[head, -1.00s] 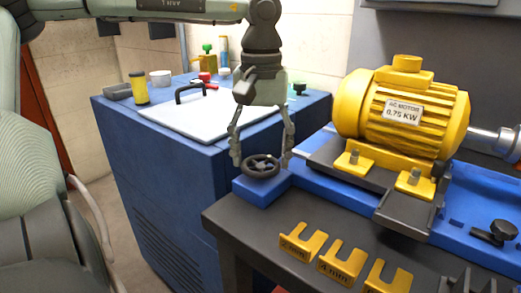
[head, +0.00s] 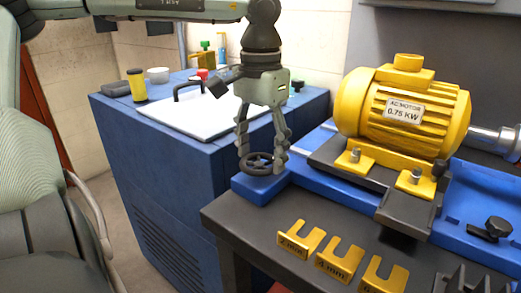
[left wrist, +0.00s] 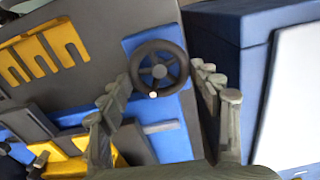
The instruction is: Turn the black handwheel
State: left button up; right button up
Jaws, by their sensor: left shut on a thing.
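The black handwheel (head: 259,167) lies flat on the end of the blue base (head: 262,190) at the front left of the bench. My left gripper (head: 262,160) points down over it, with one finger on each side, shut on its rim. In the left wrist view the spoked handwheel (left wrist: 159,68) shows between the two fingers, with a small pale knob on its rim. Finger contact is hard to make out there. My right gripper is not in view.
A yellow motor (head: 402,110) sits on the base to the right. Yellow slotted shims (head: 340,262) lie on the dark bench in front. A blue cabinet (head: 165,165) behind carries a white board with a black handle (head: 188,88), a yellow can (head: 138,86) and bottles.

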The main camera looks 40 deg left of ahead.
aim_at(261, 160)
pick_arm(q)
jog(key=shift+r, duration=0.1)
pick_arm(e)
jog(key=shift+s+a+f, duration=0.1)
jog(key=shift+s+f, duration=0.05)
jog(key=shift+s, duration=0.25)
pick_arm(q)
jog(key=o, duration=1.1)
notch_tip(261, 160, up, 12)
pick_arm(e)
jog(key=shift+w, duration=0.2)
pick_arm(q)
notch_tip(261, 160, down, 12)
jog(key=shift+f, duration=0.1)
dwell(0.5)
